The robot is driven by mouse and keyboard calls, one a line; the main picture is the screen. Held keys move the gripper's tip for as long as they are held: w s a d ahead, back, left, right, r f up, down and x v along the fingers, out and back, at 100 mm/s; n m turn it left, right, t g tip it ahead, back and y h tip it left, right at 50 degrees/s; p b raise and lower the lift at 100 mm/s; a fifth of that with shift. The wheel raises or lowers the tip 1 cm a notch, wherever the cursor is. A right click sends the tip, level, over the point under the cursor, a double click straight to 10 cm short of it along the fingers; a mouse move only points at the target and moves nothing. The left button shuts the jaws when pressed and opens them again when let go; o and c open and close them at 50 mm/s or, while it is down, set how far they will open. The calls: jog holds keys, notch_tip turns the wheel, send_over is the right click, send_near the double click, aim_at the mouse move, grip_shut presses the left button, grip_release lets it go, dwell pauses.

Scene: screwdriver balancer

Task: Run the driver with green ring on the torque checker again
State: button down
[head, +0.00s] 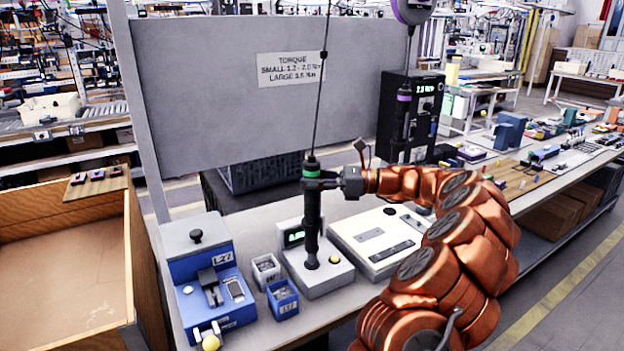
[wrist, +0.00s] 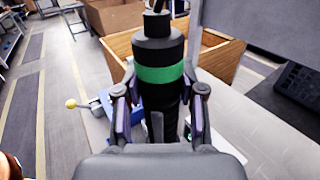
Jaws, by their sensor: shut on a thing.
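The black driver with the green ring (head: 312,208) hangs upright from a thin cable. In the wrist view its green ring (wrist: 158,74) is just above my fingers. My gripper (head: 322,181) is shut around the driver's upper body; in the wrist view my gripper (wrist: 160,100) has a finger on each side of it. The torque checker (head: 325,279) is a light box with a green-lit display and a yellow button. The driver's lower end is over the checker's top, at or very near it; I cannot tell whether the bit is seated. The display reading is too small to read.
A blue-and-grey fixture (head: 207,270) and two small bins, one white (head: 265,269) and one blue (head: 283,300), stand left of the checker. A white panel unit (head: 372,243) is close on its right. A driver with a purple ring (head: 403,118) hangs farther right.

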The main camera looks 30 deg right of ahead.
aim_at(315, 160)
jog(key=shift+r+p, duration=2.45)
jog(key=shift+r, duration=0.05)
